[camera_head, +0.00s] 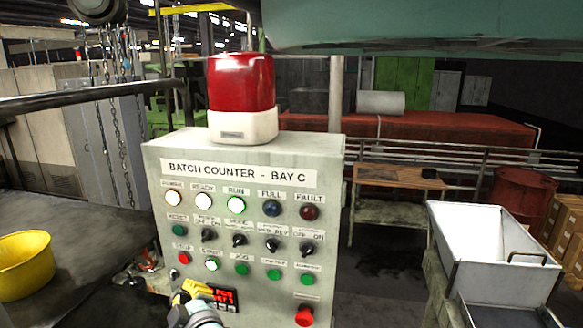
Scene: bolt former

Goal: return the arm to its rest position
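My gripper (190,292) shows at the bottom of the view as a small yellow and grey shape, in front of the lower left of the control panel. It overlaps the panel's edge near the red-lit display (222,295). Its fingers are too small to make out, and I cannot tell whether it touches the panel. No held object is visible. The grey batch counter panel (290,240) stands upright. Its POWER, READY and RUN (236,204) lamps are lit; FULL and FAULT look dark. A green button (212,264) in the lower row glows.
A red beacon (241,85) on a white base sits atop the panel. A yellow bucket (24,265) is at the left. A pale metal bin (485,245) stands at the right. A wooden table (400,178) and red drum (520,195) are behind. Chains hang at upper left.

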